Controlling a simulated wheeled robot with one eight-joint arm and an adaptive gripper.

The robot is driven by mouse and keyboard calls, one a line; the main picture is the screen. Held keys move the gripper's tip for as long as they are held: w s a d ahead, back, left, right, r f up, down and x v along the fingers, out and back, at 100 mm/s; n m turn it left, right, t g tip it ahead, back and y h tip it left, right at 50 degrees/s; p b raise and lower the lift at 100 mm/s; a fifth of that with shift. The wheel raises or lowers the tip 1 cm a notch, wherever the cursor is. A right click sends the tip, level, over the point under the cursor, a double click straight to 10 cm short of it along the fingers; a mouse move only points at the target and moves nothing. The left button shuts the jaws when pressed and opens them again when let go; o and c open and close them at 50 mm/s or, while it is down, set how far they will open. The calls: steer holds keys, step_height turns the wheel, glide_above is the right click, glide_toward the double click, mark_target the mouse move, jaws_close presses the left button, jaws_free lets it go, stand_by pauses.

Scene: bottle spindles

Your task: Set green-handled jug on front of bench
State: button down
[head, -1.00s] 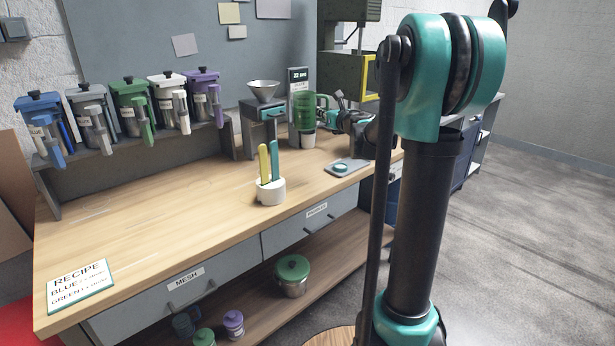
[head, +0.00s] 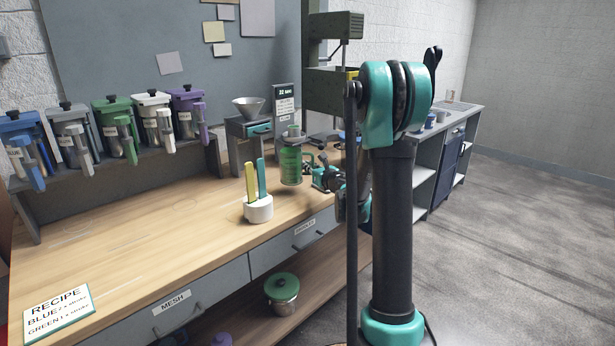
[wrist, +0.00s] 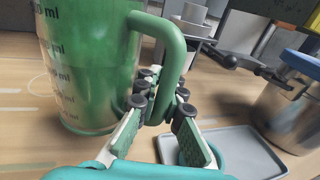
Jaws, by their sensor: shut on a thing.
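The green-handled jug (head: 290,165) is a see-through green measuring vessel near the right end of the wooden bench (head: 150,235), in front of the funnel stand. In the wrist view the jug (wrist: 90,65) fills the left side, upright, with dark ml marks and its handle (wrist: 172,50) towards me. My gripper (wrist: 162,112) is shut on the lower part of that handle. In the head view my gripper (head: 315,170) is just right of the jug. I cannot tell whether the jug's base touches the bench.
A white holder (head: 259,209) with yellow and teal sticks stands left of the jug. A funnel stand (head: 246,128) and a sign (head: 286,103) are behind. A lidded metal pot (wrist: 290,105) and grey tray (wrist: 240,150) are right of my gripper. The bench's left front is largely clear.

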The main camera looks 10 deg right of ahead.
steer(key=shift+f, duration=2.05)
steer(key=c, duration=1.6)
jaws_free()
steer(key=shift+f, duration=0.1)
steer(key=shift+c, duration=0.2)
